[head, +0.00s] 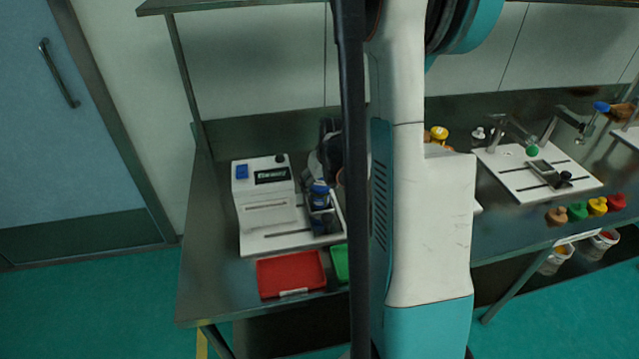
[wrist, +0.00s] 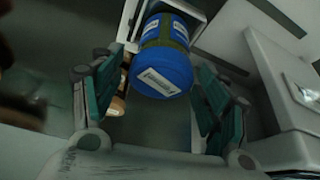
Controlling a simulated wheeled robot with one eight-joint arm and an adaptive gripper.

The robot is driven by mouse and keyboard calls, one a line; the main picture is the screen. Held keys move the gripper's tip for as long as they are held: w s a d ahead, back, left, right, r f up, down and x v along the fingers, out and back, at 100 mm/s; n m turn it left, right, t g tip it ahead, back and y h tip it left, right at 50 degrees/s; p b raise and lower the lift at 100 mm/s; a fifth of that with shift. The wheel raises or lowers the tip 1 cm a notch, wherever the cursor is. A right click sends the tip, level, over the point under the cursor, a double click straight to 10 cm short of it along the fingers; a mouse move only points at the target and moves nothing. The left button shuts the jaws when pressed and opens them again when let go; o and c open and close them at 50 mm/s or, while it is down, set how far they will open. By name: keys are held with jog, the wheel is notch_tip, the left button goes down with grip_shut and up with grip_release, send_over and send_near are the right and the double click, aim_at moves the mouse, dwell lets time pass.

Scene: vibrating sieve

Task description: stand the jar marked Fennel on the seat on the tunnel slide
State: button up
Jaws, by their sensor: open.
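A jar with a blue lid (wrist: 165,68) shows between my gripper's fingers in the wrist view. A white label is on its lid, too small to read, so I cannot tell whether it is Fennel. My gripper (wrist: 160,88) is open, with one finger on each side of the jar; I cannot tell whether either touches it. In the head view a blue-lidded jar (head: 319,193) is in a dark holder on a white base plate (head: 275,243). My gripper in the head view is a dark shape largely hidden by my arm. I cannot tell for sure which part is the tunnel slide's seat.
A red tray (head: 291,273) and a partly hidden green tray (head: 340,262) lie in front. Another white board (head: 535,172) and several coloured knobbed pieces (head: 577,210) are at right.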

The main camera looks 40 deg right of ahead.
jog(key=p+v, duration=0.4)
jog(key=v, duration=0.7)
jog(key=shift+r, duration=0.4)
